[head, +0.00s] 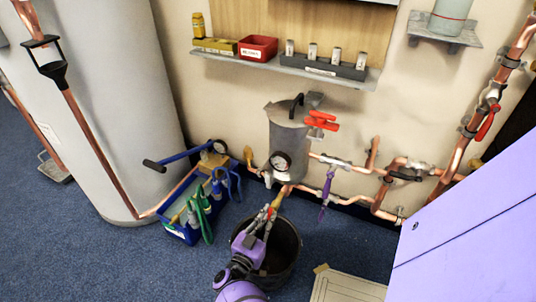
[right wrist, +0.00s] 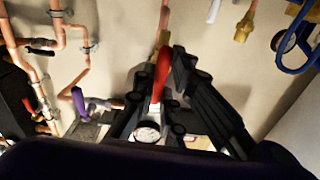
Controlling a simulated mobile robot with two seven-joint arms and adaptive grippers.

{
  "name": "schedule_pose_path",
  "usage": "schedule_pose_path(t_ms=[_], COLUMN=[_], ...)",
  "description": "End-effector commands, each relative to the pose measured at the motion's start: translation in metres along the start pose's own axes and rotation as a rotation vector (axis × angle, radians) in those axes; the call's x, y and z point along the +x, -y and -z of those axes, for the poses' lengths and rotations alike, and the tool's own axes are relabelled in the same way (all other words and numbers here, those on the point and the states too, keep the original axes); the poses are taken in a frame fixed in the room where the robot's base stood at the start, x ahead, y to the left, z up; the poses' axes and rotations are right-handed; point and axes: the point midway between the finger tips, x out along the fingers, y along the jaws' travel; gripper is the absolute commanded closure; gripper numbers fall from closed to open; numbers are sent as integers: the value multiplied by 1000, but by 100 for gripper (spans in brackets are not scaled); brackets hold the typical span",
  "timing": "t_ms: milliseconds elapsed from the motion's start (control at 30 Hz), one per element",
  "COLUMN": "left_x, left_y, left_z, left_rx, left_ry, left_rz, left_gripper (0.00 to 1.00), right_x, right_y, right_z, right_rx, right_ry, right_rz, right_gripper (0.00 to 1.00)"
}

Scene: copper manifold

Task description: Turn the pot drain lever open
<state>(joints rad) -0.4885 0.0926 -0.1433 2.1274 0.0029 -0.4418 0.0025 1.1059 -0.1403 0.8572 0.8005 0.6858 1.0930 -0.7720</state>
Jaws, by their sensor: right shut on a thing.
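The grey metal pot (head: 290,138) is mounted at the wall, with a round gauge (head: 280,161) low on its front. A brass-coloured drain fitting (head: 279,196) hangs below it. My right gripper (head: 268,214) is at this fitting, above the black bucket. In the right wrist view the red drain lever (right wrist: 161,76) stands between the black fingers of my right gripper (right wrist: 165,80), which are shut on it. The gauge also shows there (right wrist: 148,132). The fingers partly hide the valve body. My left gripper is not in view.
The black bucket (head: 296,262) stands on the blue carpet under the fitting. A blue crate (head: 178,234) with tools is to its left. Copper pipes with a purple-handled valve (head: 326,186) run to the right. A shelf (head: 290,70) holds small parts above.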

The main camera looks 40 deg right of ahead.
Motion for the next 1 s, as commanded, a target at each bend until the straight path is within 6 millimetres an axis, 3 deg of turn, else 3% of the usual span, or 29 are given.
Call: schedule_pose_path(t_ms=[700,733,833,1000], left_x=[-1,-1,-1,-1], left_y=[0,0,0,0], left_z=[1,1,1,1], left_rx=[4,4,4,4], left_ry=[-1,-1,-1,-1], left_rz=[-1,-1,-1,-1], left_gripper=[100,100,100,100], right_x=[-1,-1,-1,0], right_y=[0,0,0,0], right_z=[-1,-1,-1,0], right_rx=[-73,-73,-71,-70], right_ry=[2,2,2,1], right_rz=[0,0,0,0], right_gripper=[100,86,72,71])
